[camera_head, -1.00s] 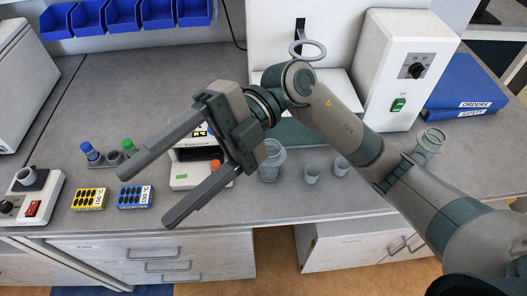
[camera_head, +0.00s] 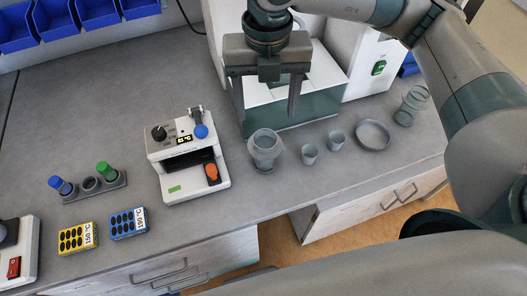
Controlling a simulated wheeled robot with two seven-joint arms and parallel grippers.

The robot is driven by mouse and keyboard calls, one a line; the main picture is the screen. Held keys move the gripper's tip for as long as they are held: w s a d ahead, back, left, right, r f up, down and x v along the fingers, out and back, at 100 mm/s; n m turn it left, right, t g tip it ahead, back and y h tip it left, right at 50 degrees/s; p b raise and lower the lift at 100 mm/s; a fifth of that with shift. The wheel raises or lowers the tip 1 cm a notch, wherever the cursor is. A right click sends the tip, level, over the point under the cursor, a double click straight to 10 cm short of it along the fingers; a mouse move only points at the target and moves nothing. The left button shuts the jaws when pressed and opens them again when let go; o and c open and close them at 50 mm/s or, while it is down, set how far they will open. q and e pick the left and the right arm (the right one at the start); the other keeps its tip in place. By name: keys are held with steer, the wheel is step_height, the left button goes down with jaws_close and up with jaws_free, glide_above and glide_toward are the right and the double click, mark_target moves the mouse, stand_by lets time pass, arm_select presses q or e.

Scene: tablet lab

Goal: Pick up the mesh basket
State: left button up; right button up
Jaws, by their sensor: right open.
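No thing here shows a clear mesh at this size, so I cannot tell for sure which one is the mesh basket. Two grey, cup-like vessels could be it: a wide-rimmed one (camera_head: 265,151) in the middle of the bench, and a see-through one (camera_head: 411,105) at the right, beyond the round dish. My right gripper (camera_head: 267,112) points down, open and empty, its fingers spread in front of the white machine with a green lower panel. The wide-rimmed vessel stands just in front of and below the fingertips, apart from them in the picture. My left gripper is not in view.
Two small cups (camera_head: 309,154) and a shallow round dish (camera_head: 373,135) stand near the bench's front edge. A white device (camera_head: 195,181) with knobs stands left of the vessels. Yellow (camera_head: 76,238) and blue (camera_head: 129,223) blocks and a bottle rack (camera_head: 92,185) are farther left.

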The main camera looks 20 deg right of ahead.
mark_target(266, 152)
step_height(266, 152, down, 10)
steer(key=p, duration=0.3)
steer(key=shift+f, duration=0.25)
steer(key=shift+a+f, duration=0.1)
steer(key=shift+f, duration=0.5)
step_height(266, 152, down, 5)
steer(key=shift+r+p, duration=0.1)
steer(key=shift+p, duration=0.85)
steer(key=shift+f, duration=0.5)
